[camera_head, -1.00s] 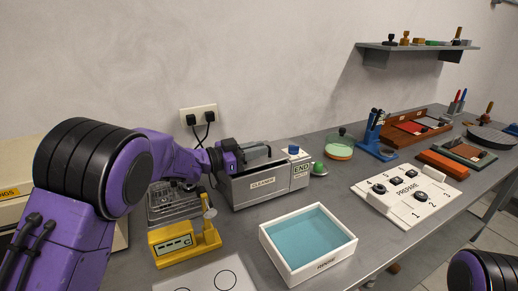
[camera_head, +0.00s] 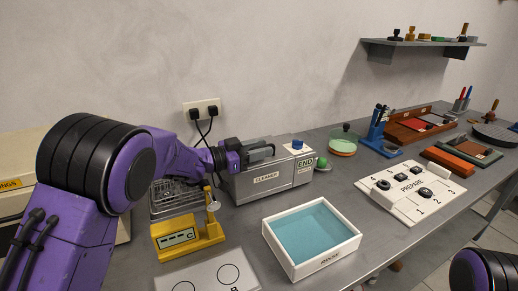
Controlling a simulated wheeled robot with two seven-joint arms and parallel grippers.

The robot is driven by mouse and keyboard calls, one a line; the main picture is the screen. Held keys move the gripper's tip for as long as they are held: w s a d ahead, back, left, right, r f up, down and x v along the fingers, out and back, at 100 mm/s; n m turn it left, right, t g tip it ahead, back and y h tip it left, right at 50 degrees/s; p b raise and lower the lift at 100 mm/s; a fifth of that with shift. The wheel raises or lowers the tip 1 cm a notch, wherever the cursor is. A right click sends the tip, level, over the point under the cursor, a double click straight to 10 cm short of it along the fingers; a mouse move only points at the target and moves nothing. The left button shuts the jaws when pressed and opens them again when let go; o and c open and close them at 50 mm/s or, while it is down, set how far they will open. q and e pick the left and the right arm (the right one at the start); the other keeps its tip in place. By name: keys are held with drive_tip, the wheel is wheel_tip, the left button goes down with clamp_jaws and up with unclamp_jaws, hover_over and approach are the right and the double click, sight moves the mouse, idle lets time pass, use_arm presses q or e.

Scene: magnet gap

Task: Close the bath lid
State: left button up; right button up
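The bath is a grey box labelled CLEANER (camera_head: 266,178), standing against the back wall at the middle left. It has a blue knob and an END label at its right end. My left gripper (camera_head: 262,153) is over the left part of the bath's top, coming in from the left. Its dark fingers are small and overlap the grey top, so I cannot tell whether they are open or shut. The lid is mostly hidden by the gripper, and its angle is unclear. My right gripper is out of view; only part of the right arm shows at the bottom right.
A white RINSE tray (camera_head: 354,247) with blue liquid stands in front of the bath. A yellow device (camera_head: 189,238) and a wire basket (camera_head: 176,200) are at the left. A green-lidded dish (camera_head: 343,146) and a PREPARE board (camera_head: 411,190) are to the right.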

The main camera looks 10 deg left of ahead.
use_arm(q)
drive_tip(key=shift+s+a, duration=0.2)
drive_tip(key=shift+s, duration=0.05)
drive_tip(key=b+v, duration=0.2)
drive_tip(key=v, duration=0.8)
